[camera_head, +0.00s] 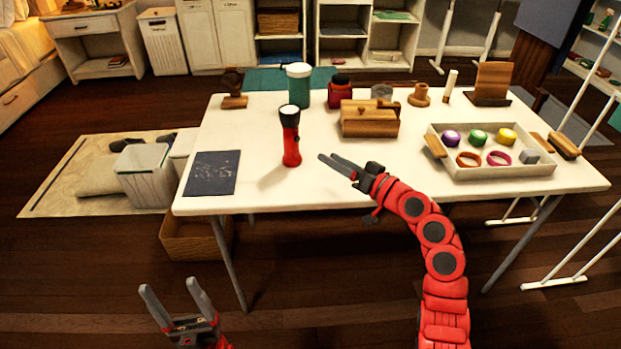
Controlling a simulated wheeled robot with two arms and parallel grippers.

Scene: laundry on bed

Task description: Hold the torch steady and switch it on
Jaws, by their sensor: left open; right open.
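The torch (291,140) is red with a black head and stands upright on the white table (270,192), its lens end up. Its switch is too small to make out. My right gripper (335,164) is over the table's front part, to the right of the torch. It is open and empty, its fingers pointing left toward the torch and apart from it. My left gripper (170,292) is low at the bottom left, in front of the table and well away from the torch. It is open and empty, fingers pointing up.
A dark sheet (211,173) lies left of the torch. Behind it stand a green bottle (299,88) and a red jar (340,92). A wooden box (369,119) is to the right. A white tray (494,172) with colourful items sits further right. The table just around the torch is clear.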

